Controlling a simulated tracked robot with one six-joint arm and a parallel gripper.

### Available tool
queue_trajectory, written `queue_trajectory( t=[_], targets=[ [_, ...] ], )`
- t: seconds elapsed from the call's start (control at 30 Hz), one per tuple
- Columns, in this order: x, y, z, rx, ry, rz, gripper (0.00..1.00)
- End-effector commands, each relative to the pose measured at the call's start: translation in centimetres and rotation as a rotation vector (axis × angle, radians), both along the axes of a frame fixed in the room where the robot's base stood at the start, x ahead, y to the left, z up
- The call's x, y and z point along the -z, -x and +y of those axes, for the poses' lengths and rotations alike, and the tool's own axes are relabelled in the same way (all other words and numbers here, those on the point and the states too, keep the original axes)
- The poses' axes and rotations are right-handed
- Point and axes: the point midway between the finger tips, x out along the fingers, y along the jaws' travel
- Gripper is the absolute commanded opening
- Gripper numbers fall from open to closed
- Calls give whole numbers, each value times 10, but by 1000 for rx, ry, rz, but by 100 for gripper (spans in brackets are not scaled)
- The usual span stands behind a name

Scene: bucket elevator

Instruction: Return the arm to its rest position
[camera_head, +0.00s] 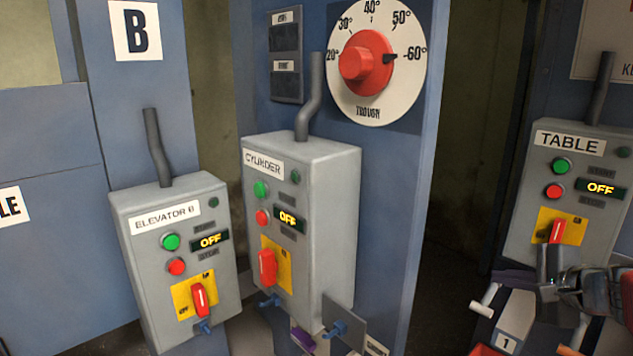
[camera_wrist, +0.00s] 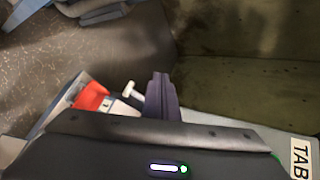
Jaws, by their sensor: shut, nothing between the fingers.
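My gripper (camera_wrist: 161,96) shows in the wrist view as dark purple fingers close together, with nothing held between them. The dark wrist housing with a lit indicator fills the bottom of that view. In the head view, dark parts of my arm are at the lower right, in front of the lower part of the grey TABLE control box (camera_head: 565,190). Part of the box's red switch is still visible above them. The corner of this box, with its label, also shows in the wrist view (camera_wrist: 301,158).
The ELEVATOR B box (camera_head: 150,270) and CYLINDER box (camera_head: 335,190) stand at left and centre. A red trough dial (camera_head: 365,62) is above. A white handle (camera_head: 483,309) and a plate marked 1 (camera_head: 507,342) are close to my arm. A dark gap (camera_head: 465,170) lies between the columns.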

Motion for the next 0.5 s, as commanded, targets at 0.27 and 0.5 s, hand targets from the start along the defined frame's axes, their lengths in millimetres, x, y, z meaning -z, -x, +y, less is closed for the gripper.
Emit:
queue_trajectory(
  t=[0.27,0.5],
  targets=[
    [46,41,80,-301,260,206,0],
    [76,87,135,-579,514,350,0]
  ],
)
